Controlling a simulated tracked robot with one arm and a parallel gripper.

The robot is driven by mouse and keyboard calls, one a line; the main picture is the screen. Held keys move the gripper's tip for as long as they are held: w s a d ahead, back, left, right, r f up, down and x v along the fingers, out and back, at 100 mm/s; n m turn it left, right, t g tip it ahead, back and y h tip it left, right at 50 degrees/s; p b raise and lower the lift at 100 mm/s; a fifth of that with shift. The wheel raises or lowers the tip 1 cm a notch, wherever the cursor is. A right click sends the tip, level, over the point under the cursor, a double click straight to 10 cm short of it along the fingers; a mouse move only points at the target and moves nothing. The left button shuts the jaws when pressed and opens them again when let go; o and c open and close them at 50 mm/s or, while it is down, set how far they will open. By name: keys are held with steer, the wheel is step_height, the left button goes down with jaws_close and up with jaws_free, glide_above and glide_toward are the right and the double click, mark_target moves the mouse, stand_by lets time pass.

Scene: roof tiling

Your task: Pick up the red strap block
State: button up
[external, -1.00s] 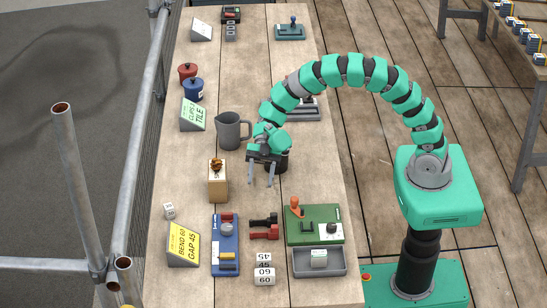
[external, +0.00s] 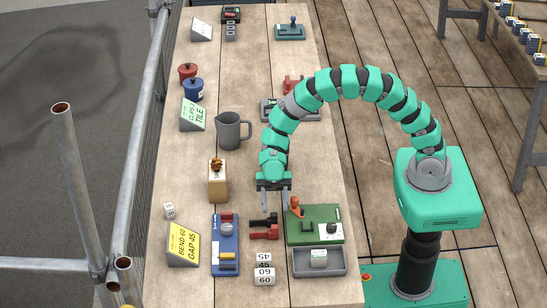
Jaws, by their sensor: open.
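The red strap block (external: 265,233) lies on the wooden bench, just below a similar black block (external: 264,220) in the picture. The blue tool base is to its left and the green one to its right. My gripper (external: 274,208) points down over the bench with its two fingers apart and nothing between them. Its fingertips are just above the black block in the picture, apart from the red one. How high the fingertips are above the bench is hard to tell.
A blue tool base (external: 225,262) and a green tool base (external: 314,238) flank the blocks. A grey tray (external: 319,273) and numbered blocks (external: 264,276) stand nearer the front. A wooden block (external: 218,188) and a grey jug (external: 229,132) stand up left of my gripper.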

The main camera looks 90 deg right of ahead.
mark_target(274, 218)
steer(key=shift+b+x, duration=0.5)
steer(key=shift+x, duration=2.15)
steer(key=shift+w+r, duration=0.2)
jaws_close()
